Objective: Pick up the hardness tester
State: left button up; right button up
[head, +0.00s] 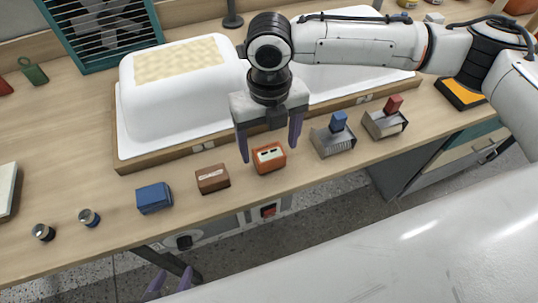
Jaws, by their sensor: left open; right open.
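A small orange device with a pale face, apparently the hardness tester (270,164), sits on the wooden bench near its front edge. My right gripper (269,153) points down over it, open. One purple finger is to the left of the device and the other to its right; I cannot tell whether either touches it. My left gripper (170,283) shows only its purple fingertips at the bottom, below the bench edge, open and apart from the objects.
A white bathtub shell (180,105) stands upside down on a wooden base behind the device. A brown box (212,179) and blue box (154,197) lie to the left. Metal tools with blue (335,139) and red (386,120) tops stand to the right.

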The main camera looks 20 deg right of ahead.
aim_at(269, 152)
notch_tip(269, 152, down, 4)
jog(key=shift+s+r, duration=0.1)
jog(key=shift+r, duration=0.1)
jog(key=c, duration=1.2)
jog(key=shift+r, duration=5.1)
jog(key=shift+c, duration=0.2)
